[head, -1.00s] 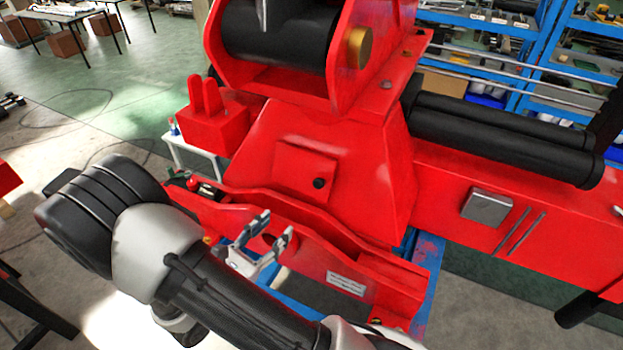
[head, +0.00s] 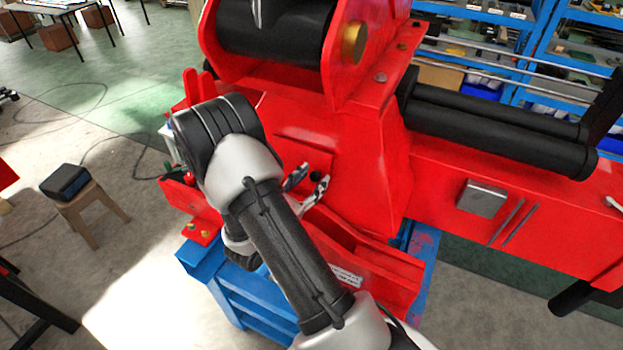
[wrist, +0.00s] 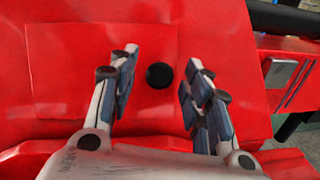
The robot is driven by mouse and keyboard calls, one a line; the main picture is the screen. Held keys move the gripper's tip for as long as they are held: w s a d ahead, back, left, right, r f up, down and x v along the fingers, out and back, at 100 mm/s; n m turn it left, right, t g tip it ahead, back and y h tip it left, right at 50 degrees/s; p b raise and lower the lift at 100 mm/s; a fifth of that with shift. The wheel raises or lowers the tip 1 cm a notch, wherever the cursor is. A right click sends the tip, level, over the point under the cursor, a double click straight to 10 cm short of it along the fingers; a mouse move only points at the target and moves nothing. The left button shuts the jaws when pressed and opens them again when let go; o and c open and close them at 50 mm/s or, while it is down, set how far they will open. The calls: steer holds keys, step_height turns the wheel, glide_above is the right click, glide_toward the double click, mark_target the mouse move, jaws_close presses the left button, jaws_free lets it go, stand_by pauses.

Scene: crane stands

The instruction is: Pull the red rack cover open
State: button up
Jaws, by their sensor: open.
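The red rack cover (wrist: 65,75) is a flat square panel on the red crane body, with a round black knob (wrist: 159,75) near its right edge. The cover looks closed, flat against the body. My gripper (wrist: 160,72) is open, with one finger on each side of the knob in the wrist view; neither finger visibly touches it. In the head view my gripper (head: 309,178) is in front of the cover (head: 298,150), and the knob (head: 316,174) shows between the fingertips. My arm hides the cover's left part there.
A red trough-like bracket (head: 370,268) lies below the cover on a blue stand (head: 250,295). Black cylinders (head: 500,135) and a grey box (head: 482,198) are on the right. A stool (head: 92,205) with a black box stands on open floor at left.

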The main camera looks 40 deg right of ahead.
steer(key=shift+d, duration=0.2)
jaws_close()
stand_by(0.6)
